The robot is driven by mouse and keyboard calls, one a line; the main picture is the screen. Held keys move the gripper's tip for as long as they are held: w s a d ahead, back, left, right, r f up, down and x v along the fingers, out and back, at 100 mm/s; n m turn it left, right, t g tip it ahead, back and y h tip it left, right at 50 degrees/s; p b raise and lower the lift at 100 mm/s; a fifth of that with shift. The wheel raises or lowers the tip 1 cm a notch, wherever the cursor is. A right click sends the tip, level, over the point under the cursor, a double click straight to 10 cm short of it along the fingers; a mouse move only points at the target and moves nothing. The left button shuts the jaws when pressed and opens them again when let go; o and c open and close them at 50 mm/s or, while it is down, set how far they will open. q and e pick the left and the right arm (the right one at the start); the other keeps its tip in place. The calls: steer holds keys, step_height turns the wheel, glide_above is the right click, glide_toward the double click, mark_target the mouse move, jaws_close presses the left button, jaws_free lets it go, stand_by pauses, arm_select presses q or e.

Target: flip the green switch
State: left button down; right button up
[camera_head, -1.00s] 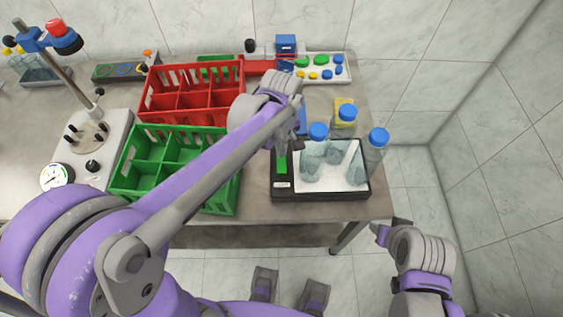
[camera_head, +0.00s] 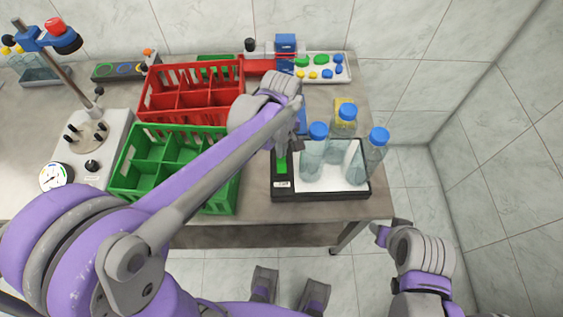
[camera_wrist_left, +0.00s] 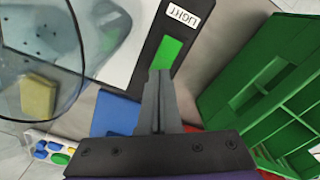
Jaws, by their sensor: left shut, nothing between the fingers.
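The green switch (camera_head: 281,167) is on the left part of the black frame of a white panel (camera_head: 312,187). In the left wrist view the green switch (camera_wrist_left: 169,52) lies beside a label reading LIGHT (camera_wrist_left: 183,15). My left gripper (camera_head: 283,152) points down at the switch's far end. In the left wrist view its fingers (camera_wrist_left: 161,76) are shut together and empty, with their tips at the switch's edge; I cannot tell if they touch it. My right gripper (camera_head: 382,234) is low at the right, off the table, its jaws unclear.
Clear bottles with blue caps (camera_head: 376,150) stand on and beside the panel, close right of my left gripper. A green crate (camera_head: 225,192) and a red crate (camera_head: 190,71) stand to the left. A tray of colored caps (camera_head: 340,75) is behind.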

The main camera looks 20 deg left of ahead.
arm_select(q)
steer(key=shift+f+b, duration=0.5)
steer(key=shift+f, duration=0.35)
steer(key=shift+r, duration=0.1)
steer(key=shift+r+p, duration=2.3)
steer(key=shift+r, duration=1.2)
steer(key=shift+f, duration=0.1)
